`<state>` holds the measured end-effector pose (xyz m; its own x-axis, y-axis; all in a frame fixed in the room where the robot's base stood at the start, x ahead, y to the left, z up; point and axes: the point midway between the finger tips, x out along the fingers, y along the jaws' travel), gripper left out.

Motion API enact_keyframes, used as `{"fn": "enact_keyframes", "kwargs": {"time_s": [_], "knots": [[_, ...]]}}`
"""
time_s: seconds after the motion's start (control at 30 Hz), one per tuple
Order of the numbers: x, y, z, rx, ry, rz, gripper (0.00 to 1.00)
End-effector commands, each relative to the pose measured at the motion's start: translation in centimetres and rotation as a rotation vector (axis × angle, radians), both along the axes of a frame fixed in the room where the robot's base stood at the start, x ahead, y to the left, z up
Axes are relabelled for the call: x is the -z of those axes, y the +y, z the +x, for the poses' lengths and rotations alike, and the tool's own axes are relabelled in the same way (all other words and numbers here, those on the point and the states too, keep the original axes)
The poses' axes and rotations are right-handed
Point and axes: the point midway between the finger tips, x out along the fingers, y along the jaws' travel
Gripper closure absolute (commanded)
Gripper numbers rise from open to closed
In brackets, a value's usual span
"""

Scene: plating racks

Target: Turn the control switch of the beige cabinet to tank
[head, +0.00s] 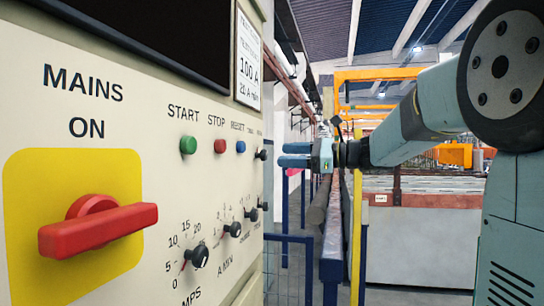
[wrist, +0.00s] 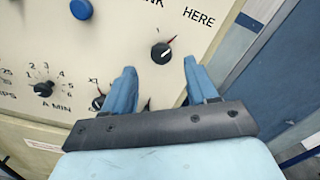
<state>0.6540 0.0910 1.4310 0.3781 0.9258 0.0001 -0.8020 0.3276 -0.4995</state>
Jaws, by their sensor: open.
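The beige cabinet (head: 150,180) fills the left of the head view. Its control switch (wrist: 161,53) is a small black knob with a red pointer in the wrist view. The pointer slants up and right, toward the word HERE; a partly cut-off label ending in NK is at upper left. The switch shows small at the panel's far end in the head view (head: 262,155). My gripper (wrist: 160,66) is open, with its two blue fingers on either side of the knob in the picture. In the head view my gripper (head: 281,154) faces the switch, with a small gap.
Green (head: 188,145), red (head: 220,146) and blue (head: 241,147) buttons sit left of the switch. Black dials (head: 196,257) run below. A large red mains handle (head: 97,225) sticks out nearer me. A blue rail (head: 330,258) and yellow post (head: 357,225) stand beyond the cabinet.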

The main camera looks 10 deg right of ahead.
Motion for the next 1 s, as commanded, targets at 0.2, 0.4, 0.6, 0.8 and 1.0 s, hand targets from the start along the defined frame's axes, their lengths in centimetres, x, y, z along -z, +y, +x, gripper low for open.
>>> {"fn": "enact_keyframes", "kwargs": {"time_s": [0.2, 0.4, 0.6, 0.8, 1.0], "knots": [[0.0, 3.3, 1.3, -0.002, 0.001, 0.000, 0.42], [0.0, 4.9, 2.0, -0.001, 0.000, 0.000, 0.42], [0.0, 5.4, 2.2, -0.001, 0.000, 0.000, 0.42], [0.0, 5.3, 2.2, 0.000, 0.000, 0.000, 0.44], [0.0, 5.3, 2.2, 0.000, 0.000, 0.000, 0.63]]}}
